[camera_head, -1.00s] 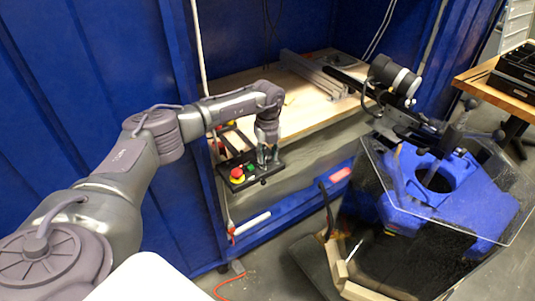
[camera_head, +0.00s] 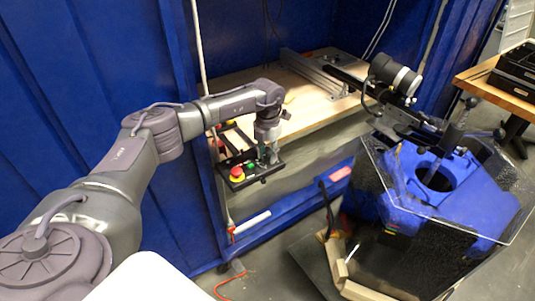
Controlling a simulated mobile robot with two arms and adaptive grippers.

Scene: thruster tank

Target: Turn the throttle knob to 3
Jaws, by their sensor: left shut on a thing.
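The control panel (camera_head: 239,182) is a small dark box mounted at the front edge of the wooden bench. It carries a red emergency button (camera_head: 237,172) on a yellow base and a green button (camera_head: 250,165). My left gripper (camera_head: 268,158) points down over the right part of the panel, just right of the green button. It is shut on the throttle knob, which is mostly hidden by the fingers, so its setting cannot be read. My right gripper is not in view.
The wooden bench (camera_head: 315,112) stands inside blue walls. A black thruster motor (camera_head: 395,75) on an arm is at the upper right, above a clear-topped tank (camera_head: 440,205) with a blue insert. A wooden table (camera_head: 500,100) with black trays is at the far right.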

